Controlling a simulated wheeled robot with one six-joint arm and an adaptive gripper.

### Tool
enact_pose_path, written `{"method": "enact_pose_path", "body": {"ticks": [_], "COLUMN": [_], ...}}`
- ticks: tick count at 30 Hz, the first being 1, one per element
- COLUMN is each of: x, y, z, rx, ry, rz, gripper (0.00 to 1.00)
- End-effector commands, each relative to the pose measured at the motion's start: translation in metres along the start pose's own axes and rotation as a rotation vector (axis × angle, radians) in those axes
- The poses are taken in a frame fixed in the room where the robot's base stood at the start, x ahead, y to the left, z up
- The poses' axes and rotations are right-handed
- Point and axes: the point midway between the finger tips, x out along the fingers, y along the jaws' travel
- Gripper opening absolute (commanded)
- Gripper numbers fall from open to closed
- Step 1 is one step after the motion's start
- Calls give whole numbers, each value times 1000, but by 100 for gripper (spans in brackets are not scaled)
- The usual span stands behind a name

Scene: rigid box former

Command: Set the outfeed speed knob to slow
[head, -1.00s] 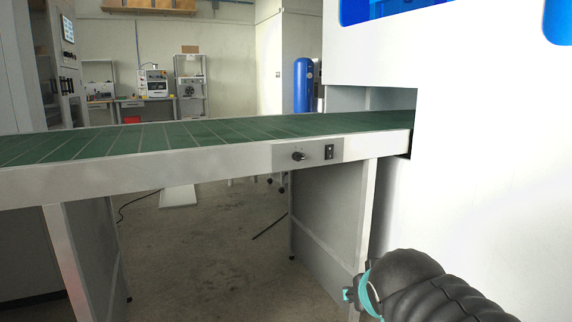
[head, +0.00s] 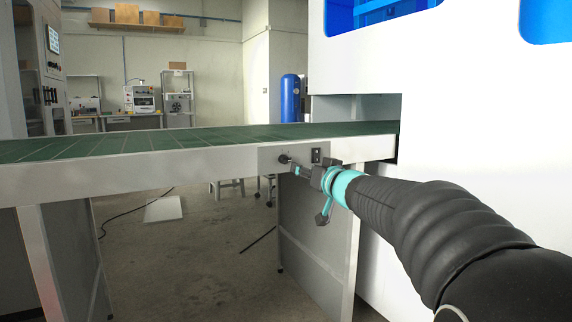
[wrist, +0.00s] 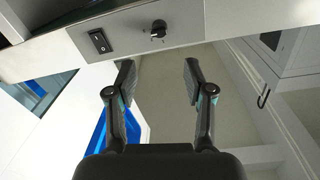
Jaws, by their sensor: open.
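The outfeed speed knob (head: 284,158) is a small black knob on a grey panel (head: 268,163) on the side rail of the green conveyor. It also shows in the wrist view (wrist: 158,28), with a light pointer mark and faint marks around it that are too small to read. A black rocker switch (head: 317,155) sits beside it on the panel. My gripper (head: 302,172) is just in front of the panel, slightly below and right of the knob. In the wrist view my gripper (wrist: 157,78) is open and empty, its two fingers apart below the knob, not touching it.
The green conveyor (head: 130,142) runs across to an opening in the white machine (head: 460,120) on the right. Conveyor legs (head: 70,255) stand below the rail. A blue cylinder (head: 290,98) and work benches stand at the back. Floor below the conveyor is mostly clear.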

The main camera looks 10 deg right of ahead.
Motion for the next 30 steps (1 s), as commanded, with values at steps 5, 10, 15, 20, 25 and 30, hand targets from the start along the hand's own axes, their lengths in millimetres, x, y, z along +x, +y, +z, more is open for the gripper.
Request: {"method": "enact_pose_path", "body": {"ticks": [5,10,15,20,25,30], "x": [34,65,91,108,115,116], "y": [0,0,0,0,0,0], "z": [3,2,2,1,0,0], "rx": [0,0,0,-1,1,1], "ry": [-1,-1,-1,-1,0,0], "rz": [-1,0,1,1,2,2], "gripper": [52,52,52,52,52,52]}}
